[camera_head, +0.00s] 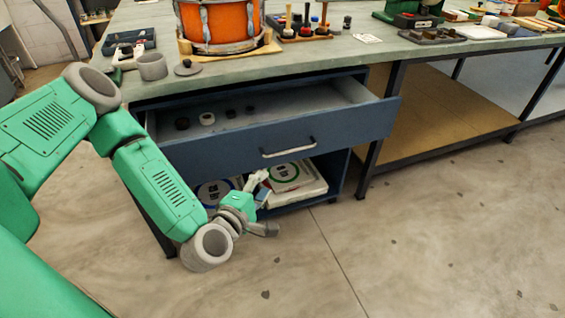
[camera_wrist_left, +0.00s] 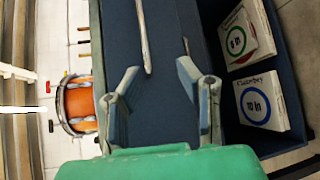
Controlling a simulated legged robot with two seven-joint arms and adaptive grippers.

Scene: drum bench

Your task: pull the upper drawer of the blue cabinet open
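The blue cabinet (camera_head: 345,172) stands under the workbench. Its upper drawer (camera_head: 355,127) is pulled out, with its inside and several small round items showing. The pale bar handle (camera_head: 288,148) is on the drawer front; it also shows in the left wrist view (camera_wrist_left: 143,35). My left gripper (camera_head: 262,205) is below and a little left of the handle, apart from it. In the left wrist view the fingers of my left gripper (camera_wrist_left: 158,80) are spread, with nothing between them but the blue drawer front behind. My right gripper is not in view.
Flat drumhead boxes (camera_head: 298,182) lie in the open compartment below the drawer. An orange drum (camera_head: 220,22), a grey cup (camera_head: 152,67) and tools stand on the workbench top (camera_head: 300,52). A bench leg (camera_head: 378,155) is right of the cabinet. The floor in front is clear.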

